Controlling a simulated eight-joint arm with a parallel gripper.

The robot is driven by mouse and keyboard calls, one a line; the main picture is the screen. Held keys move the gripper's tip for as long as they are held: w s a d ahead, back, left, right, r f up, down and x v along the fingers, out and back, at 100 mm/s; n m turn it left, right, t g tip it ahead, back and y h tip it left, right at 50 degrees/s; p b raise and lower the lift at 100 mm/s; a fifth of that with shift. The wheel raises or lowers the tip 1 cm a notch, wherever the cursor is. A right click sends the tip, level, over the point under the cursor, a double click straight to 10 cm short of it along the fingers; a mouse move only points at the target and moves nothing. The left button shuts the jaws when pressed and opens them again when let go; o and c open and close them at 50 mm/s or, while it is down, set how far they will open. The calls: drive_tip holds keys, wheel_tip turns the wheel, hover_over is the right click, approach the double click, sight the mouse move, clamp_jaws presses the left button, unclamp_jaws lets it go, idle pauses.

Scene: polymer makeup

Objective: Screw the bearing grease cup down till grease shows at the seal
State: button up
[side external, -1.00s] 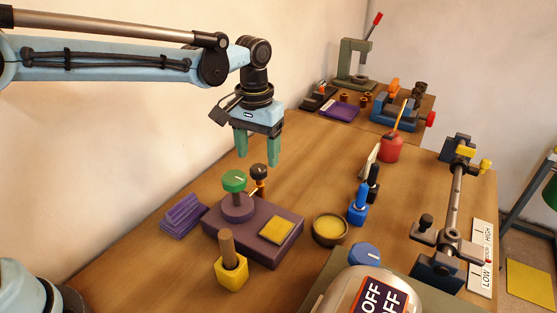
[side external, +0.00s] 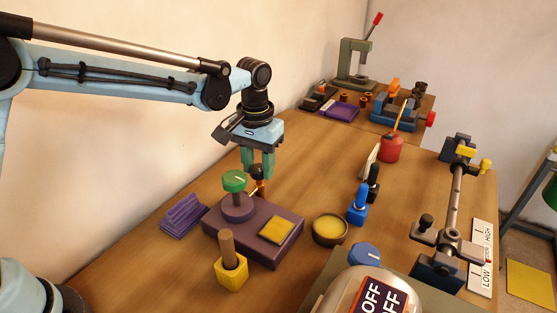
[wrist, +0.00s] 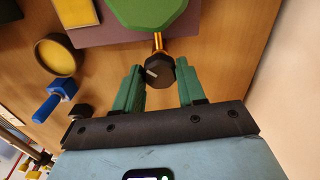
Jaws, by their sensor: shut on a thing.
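A black knob (wrist: 160,74) with a pale mark tops a slim brass stem (side external: 260,187) behind a purple block (side external: 278,245); it looks like the grease cup. My gripper (side external: 257,172) is down around the knob, its green fingers shut on it from both sides, as the wrist view (wrist: 158,80) shows. In the side view the fingers hide most of the knob. A larger green knob (side external: 234,180) stands upright on a round purple base (side external: 238,208), close in front of my fingers. I cannot make out the seal or any grease at it.
Blue (side external: 358,205) and black handled tools are to the right.

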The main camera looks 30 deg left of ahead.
sight(258, 167)
drive_tip(key=shift+m, duration=0.3)
drive_tip(key=shift+c, duration=0.3)
drive_tip(key=m, duration=0.3)
drive_tip(key=shift+m, duration=2)
drive_tip(key=o, duration=1.1)
drive_tip(key=shift+c, duration=0.2)
wheel_tip(258, 167, up, 12)
drive_tip(key=shift+r, duration=0.1)
